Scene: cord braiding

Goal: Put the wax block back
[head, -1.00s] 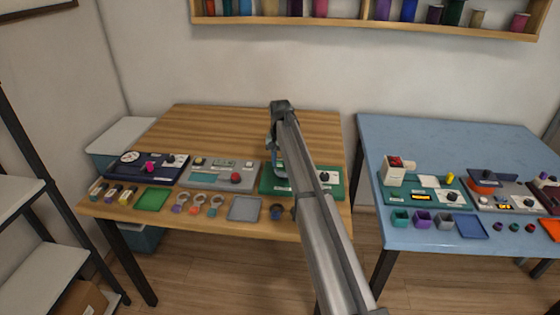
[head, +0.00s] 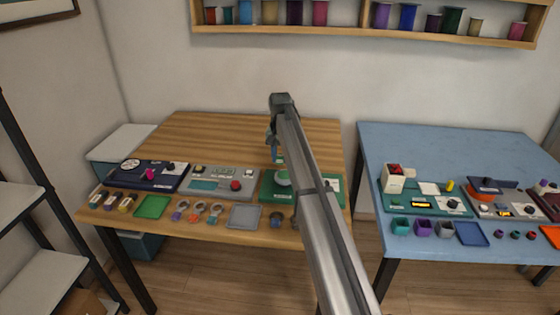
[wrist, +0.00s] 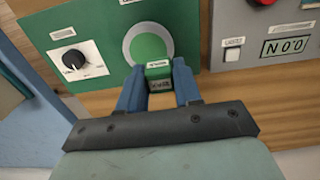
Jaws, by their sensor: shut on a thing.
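My gripper (wrist: 158,82) is shut on a small green block with a white label, which I take to be the wax block (wrist: 158,70). In the wrist view the block sits between two blue fingers, by the edge of a round green pad with a pale rim (wrist: 148,45) on a green panel (wrist: 105,22). In the head view my blue fingers (head: 275,155) show just behind the round pad (head: 282,178). The block cannot be made out clearly there. I cannot tell how high it is above the table.
The green panel carries a black dial (wrist: 72,60). A grey panel (head: 222,181) with a red button stands beside it. A grey tray (head: 244,216) and a green tray (head: 153,207) lie in front. The back of the wooden table (head: 210,140) is clear.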

